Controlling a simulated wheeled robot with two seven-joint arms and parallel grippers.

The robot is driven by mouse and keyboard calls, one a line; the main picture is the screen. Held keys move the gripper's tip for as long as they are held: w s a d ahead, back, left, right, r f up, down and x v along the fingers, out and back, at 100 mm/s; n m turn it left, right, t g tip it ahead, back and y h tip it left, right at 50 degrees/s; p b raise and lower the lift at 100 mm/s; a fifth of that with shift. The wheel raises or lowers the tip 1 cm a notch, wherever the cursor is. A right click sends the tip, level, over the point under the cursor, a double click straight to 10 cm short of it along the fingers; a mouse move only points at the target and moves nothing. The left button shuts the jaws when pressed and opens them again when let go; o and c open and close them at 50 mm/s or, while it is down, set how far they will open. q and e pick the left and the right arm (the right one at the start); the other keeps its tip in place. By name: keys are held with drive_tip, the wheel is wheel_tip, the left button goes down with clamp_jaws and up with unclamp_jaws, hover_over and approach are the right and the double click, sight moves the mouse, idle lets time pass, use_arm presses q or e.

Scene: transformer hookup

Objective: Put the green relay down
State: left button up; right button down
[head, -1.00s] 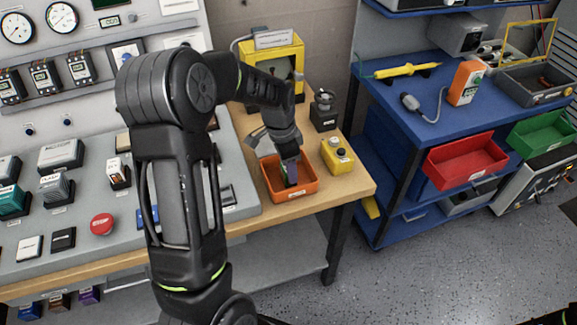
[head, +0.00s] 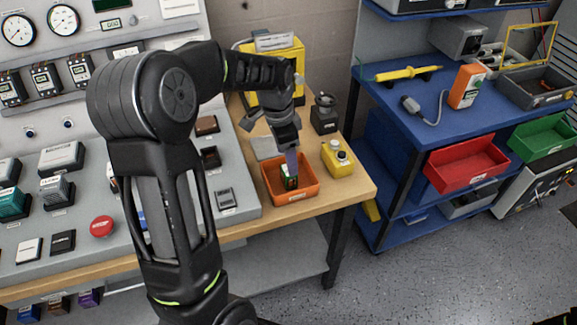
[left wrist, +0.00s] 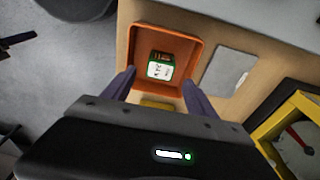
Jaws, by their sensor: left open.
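The green relay (left wrist: 160,68), with a white label on its face, lies in the orange tray (left wrist: 197,38) on the wooden bench. In the head view the relay (head: 290,181) shows inside the tray (head: 296,195), partly behind a finger. My left gripper (head: 292,160) is above the tray, pointing down. In the left wrist view its fingers (left wrist: 157,82) are spread wide, with the relay between and beyond them, apart from both.
A yellow box with a knob (head: 337,158) stands right of the tray. A grey plate (head: 266,147) lies behind it. The sloped control panel (head: 245,207) is to the left. The blue cart (head: 400,135) stands right, across a floor gap.

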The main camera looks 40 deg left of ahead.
sight(283, 171)
use_arm(q)
wheel_tip(283, 171, up, 6)
drive_tip(key=shift+s+a, duration=0.25)
drive_tip(key=shift+s, duration=0.1)
drive_tip(key=shift+s, duration=0.1)
idle(0.4)
